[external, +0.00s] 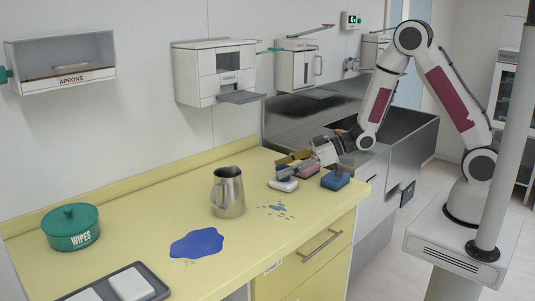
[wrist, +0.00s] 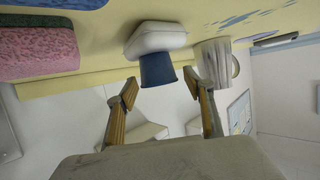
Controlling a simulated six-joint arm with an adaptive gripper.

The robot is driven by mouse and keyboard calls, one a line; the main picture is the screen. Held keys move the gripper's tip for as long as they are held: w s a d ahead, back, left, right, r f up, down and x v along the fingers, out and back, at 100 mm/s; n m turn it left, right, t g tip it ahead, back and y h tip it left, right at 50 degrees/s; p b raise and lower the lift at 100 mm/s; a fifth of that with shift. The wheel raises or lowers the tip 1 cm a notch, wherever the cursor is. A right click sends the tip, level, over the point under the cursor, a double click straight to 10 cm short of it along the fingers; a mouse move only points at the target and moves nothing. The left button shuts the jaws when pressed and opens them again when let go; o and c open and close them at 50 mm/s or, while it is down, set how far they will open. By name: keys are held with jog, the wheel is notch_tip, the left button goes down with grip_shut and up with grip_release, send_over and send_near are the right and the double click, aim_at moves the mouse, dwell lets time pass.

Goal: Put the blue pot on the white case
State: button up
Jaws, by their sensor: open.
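The blue pot (wrist: 157,70) is small and dark blue. It rests on the white case (wrist: 157,38), which lies on the yellow counter; the wrist view shows them upside down. In the external view the blue pot (external: 283,173) also shows on top of the white case (external: 283,185), partly hidden by my fingers. My gripper (external: 288,162) is open and reaches in from the right, close to the pot. In the wrist view my gripper (wrist: 162,87) has its fingertips apart on either side of the pot, seemingly just short of it. Nothing is held.
A metal pitcher (external: 230,193) stands left of the case. Blue spills (external: 197,244) mark the counter. A green wipes tub (external: 71,227) stands far left. A steel sink (external: 402,135) is behind.

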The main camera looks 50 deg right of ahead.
jog(key=v, duration=1.1)
jog(key=shift+s+d+r, duration=0.2)
jog(key=shift+d+r, duration=0.05)
dwell(0.6)
jog(key=s+d+r+m+h, duration=0.25)
jog(key=d+r+h, duration=0.2)
jog(key=d, duration=0.35)
jog(key=s+d+r+m+h, duration=0.1)
jog(key=d+r+m+h, duration=0.3)
jog(key=d, duration=0.5)
jog(key=s+r+m+g+h, duration=0.1)
jog(key=s+r+m+g, duration=0.1)
jog(key=s, duration=1.8)
jog(key=shift+a+r+g, duration=0.45)
jog(key=shift+g, duration=0.55)
